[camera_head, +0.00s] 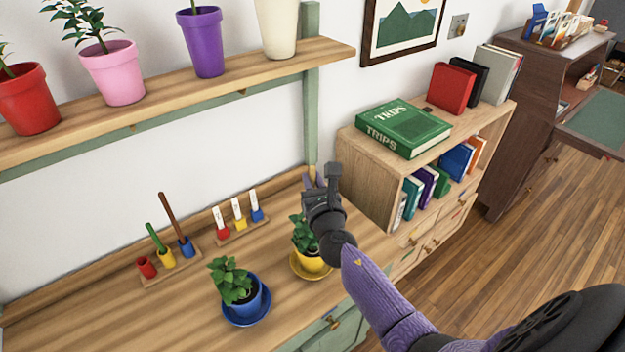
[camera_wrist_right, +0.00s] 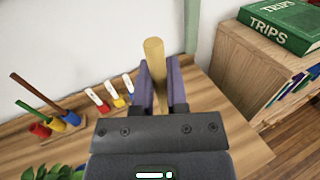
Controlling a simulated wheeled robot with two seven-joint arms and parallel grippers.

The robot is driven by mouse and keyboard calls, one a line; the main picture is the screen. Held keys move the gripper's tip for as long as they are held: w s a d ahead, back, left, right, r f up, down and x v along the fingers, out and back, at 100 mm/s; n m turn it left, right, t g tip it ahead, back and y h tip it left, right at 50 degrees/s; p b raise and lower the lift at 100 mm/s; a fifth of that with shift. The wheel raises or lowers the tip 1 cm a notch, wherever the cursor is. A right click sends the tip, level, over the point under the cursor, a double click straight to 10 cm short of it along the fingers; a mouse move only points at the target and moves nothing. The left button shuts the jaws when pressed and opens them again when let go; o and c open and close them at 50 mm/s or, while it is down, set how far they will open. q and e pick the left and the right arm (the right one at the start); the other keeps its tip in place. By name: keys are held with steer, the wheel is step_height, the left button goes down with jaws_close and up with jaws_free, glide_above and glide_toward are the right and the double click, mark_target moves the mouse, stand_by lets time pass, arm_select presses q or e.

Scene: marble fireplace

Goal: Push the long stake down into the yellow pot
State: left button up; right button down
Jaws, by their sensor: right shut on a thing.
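The yellow pot (camera_head: 312,264) holds a leafy green plant and stands on a yellow saucer (camera_head: 297,271) on the wooden bench. My right gripper (camera_head: 312,180) is above and just behind the pot's plant. It is shut on a tan round wooden stake (camera_wrist_right: 154,62), which stands between the purple fingers in the right wrist view (camera_wrist_right: 158,80). The stake's lower end is hidden, so I cannot tell whether it touches the pot's soil. My left gripper is not in view.
A plant in a blue pot (camera_head: 254,302) stands left of the yellow one. Behind are a rack with red, yellow and blue cups (camera_head: 167,260) holding two sticks, and a row of white labels (camera_head: 239,216). A shelf of pots (camera_head: 160,92) hangs above. A bookcase (camera_head: 365,165) stands right.

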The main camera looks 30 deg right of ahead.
arm_select(q)
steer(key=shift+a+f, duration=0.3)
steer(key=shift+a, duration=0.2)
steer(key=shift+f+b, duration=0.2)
steer(key=shift+b, duration=0.2)
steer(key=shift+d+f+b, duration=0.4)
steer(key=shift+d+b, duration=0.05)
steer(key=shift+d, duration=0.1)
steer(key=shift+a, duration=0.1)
